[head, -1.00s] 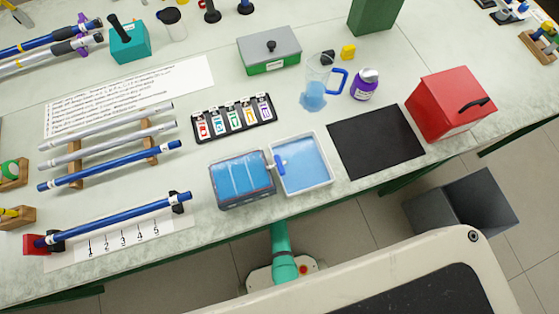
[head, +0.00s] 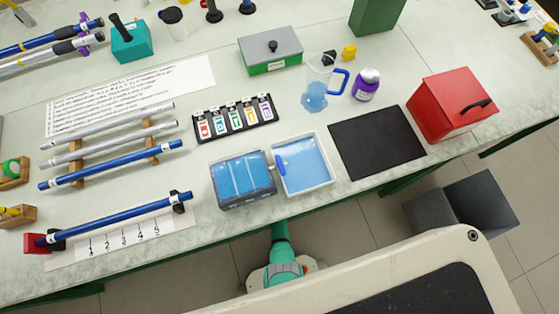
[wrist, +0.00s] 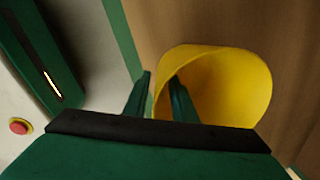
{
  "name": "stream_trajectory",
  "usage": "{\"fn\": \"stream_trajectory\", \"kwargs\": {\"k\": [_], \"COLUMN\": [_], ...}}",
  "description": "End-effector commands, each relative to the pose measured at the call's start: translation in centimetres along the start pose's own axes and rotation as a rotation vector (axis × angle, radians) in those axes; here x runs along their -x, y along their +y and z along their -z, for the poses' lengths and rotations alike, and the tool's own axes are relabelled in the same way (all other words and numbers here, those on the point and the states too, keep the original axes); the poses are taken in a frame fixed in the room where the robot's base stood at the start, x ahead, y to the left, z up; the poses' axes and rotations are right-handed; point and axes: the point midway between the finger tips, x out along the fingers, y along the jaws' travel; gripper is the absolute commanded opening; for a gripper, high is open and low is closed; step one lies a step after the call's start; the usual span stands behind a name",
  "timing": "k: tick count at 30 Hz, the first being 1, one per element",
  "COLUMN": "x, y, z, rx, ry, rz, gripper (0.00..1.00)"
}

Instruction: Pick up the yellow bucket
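The yellow bucket (wrist: 228,88) shows in the wrist view, just right of centre, its wide mouth facing partly toward the camera. My gripper (wrist: 160,77) is at the bucket's left side with its two dark green fingers apart. The right finger overlaps the bucket's mouth and the left finger is just outside its left edge. Part of the bucket's near wall shows between the fingers; I cannot tell whether either finger touches it. The bucket's lower part is hidden behind my gripper body. Neither the bucket nor my gripper shows in the head view.
In the head view, a long pale bench (head: 330,210) holds rods, a blue-filled tray (head: 303,165), a red box (head: 450,105) and a jug (head: 316,85). A dark grey open bin (head: 465,205) stands on the floor at right. A brown surface (wrist: 200,22) lies behind the bucket.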

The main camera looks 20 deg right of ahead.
Motion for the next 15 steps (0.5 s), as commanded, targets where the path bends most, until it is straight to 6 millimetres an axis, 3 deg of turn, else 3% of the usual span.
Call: {"fn": "stream_trajectory", "kwargs": {"k": [6,9,15], "x": [-0.01,-0.01,0.00], "y": [0.03,0.05,0.04], "z": [-0.01,-0.12,-0.14], "rx": [0.001,0.004,0.005], "ry": [0.000,0.000,0.000], "rz": [0.000,0.000,0.000], "gripper": [0.22,0.00,0.00]}}
